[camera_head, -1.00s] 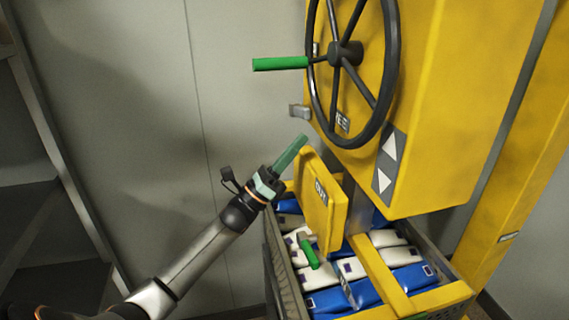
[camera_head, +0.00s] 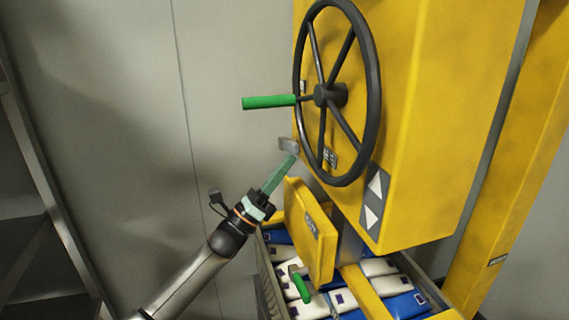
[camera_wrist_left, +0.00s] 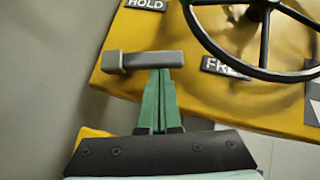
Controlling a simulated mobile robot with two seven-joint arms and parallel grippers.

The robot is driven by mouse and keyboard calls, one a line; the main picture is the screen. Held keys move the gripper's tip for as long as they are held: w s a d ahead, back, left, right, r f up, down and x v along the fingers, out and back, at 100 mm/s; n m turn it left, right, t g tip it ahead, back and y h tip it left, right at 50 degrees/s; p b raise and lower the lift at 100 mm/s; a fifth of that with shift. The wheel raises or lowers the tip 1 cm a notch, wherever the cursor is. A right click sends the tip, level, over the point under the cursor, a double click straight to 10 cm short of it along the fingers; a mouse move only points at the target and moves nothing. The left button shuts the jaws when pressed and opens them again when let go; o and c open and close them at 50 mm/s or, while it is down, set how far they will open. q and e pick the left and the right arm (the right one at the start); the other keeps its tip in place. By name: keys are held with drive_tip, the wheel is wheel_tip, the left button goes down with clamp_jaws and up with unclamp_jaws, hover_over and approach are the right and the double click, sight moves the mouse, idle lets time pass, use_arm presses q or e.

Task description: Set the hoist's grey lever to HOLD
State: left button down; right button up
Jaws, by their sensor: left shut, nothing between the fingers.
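The grey lever (camera_head: 287,145) sticks out at the left side of the yellow hoist housing (camera_head: 430,120), below the green crank handle. It also shows in the left wrist view (camera_wrist_left: 145,61), lying across the picture about level with the FREE label (camera_wrist_left: 224,66), whose end is hidden by the wheel rim. The HOLD label (camera_wrist_left: 145,5) is higher up, above the lever. My left gripper (camera_head: 293,158) is shut and empty, its green fingers together. Its tips are right at the lever's underside in the left wrist view (camera_wrist_left: 159,72); I cannot tell whether they touch. My right gripper is out of view.
A black handwheel (camera_head: 338,95) with a green handle (camera_head: 269,102) is just right of and above the lever. Below hangs a yellow block (camera_head: 309,228) over a crate of white and blue packs (camera_head: 400,305). Grey wall (camera_head: 110,110) lies to the left.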

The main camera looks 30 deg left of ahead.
sight(290, 148)
use_arm(q)
drive_tip(key=shift+r+n+y+p, duration=0.65)
drive_tip(key=shift+n+y+p, duration=0.25)
drive_tip(key=shift+n+p, duration=0.3)
drive_tip(key=r+n+y+p, duration=0.1)
drive_tip(key=p, duration=0.1)
drive_tip(key=r+n+y+p, duration=0.1)
drive_tip(key=n+y+p, duration=0.1)
drive_tip(key=p, duration=0.1)
drive_tip(key=shift+s+d, duration=0.1)
drive_tip(key=shift+d, duration=0.05)
wheel_tip(290, 148, up, 5)
drive_tip(key=w+a+n+g+y+p, duration=0.1)
drive_tip(key=w+a+n+y+p, duration=0.1)
drive_tip(key=n+y+p, duration=0.3)
drive_tip(key=shift+a+n+p, duration=0.35)
drive_tip(key=shift+n+p, duration=0.35)
drive_tip(key=shift+p, duration=0.85)
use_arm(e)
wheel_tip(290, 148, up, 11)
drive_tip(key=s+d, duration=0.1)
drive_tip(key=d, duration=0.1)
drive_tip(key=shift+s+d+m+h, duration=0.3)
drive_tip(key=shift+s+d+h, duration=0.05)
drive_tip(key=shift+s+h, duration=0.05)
use_arm(q)
drive_tip(key=shift+w+a+r, duration=0.1)
drive_tip(key=shift+w+r, duration=0.1)
drive_tip(key=shift+r, duration=0.05)
